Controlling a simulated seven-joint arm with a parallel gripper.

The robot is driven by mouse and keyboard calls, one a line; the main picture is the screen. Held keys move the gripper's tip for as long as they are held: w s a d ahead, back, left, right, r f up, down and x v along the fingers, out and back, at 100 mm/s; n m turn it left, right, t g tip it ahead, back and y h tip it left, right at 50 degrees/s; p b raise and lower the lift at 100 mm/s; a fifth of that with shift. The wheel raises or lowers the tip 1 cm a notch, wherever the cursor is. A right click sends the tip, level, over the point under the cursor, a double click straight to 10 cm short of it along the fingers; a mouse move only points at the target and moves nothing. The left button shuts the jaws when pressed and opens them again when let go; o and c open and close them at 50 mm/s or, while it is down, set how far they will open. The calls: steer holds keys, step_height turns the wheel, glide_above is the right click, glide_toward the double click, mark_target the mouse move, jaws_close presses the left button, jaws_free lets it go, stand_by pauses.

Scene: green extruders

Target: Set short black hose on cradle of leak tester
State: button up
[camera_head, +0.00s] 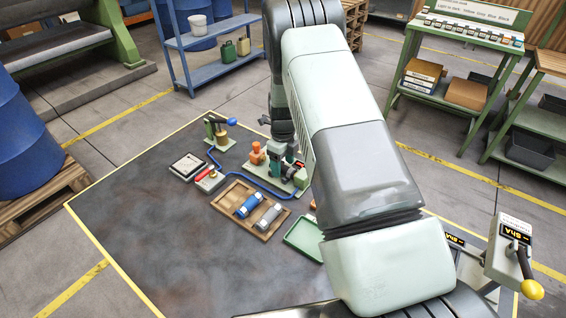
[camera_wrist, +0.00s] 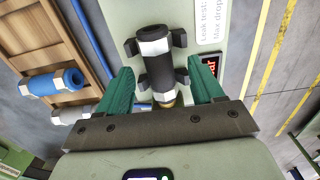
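The short black hose (camera_wrist: 155,70), with silver hex fittings, lies in the black pronged cradle (camera_wrist: 180,76) of the leak tester (camera_wrist: 200,15) in the wrist view. Its near end runs down toward my gripper body and is partly hidden. My gripper (camera_wrist: 162,85) has its green fingers spread, one on each side of the hose, with gaps between fingers and hose. In the head view my arm comes down over the green leak tester (camera_head: 297,182) and hides much of it. I cannot make out the black hose clearly there.
A wooden tray (camera_head: 230,209) holds a blue hose (camera_head: 249,206) and a grey hose (camera_head: 269,215), left of the tester. A green tray (camera_head: 304,239) lies nearby. A blue line (camera_head: 240,178) crosses the mat to a red-handled device (camera_head: 208,178). The mat's front left is clear.

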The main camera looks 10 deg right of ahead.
steer(key=s+r+n+t, duration=0.1)
steer(key=s+r+n, duration=0.2)
steer(key=r, duration=1)
steer(key=s+r+n+t, duration=0.1)
steer(key=s+r+n, duration=0.25)
steer(key=r, duration=0.95)
steer(key=s+r+n+t, duration=0.2)
steer(key=s+r+n, duration=1.2)
steer(key=s, duration=0.4)
steer(key=s+n+t, duration=0.1)
steer(key=s+n, duration=0.6)
steer(key=s, duration=0.4)
steer(key=shift+s+d+r+t, duration=0.15)
steer(key=shift+d+r+t, duration=0.15)
steer(key=shift+r, duration=0.15)
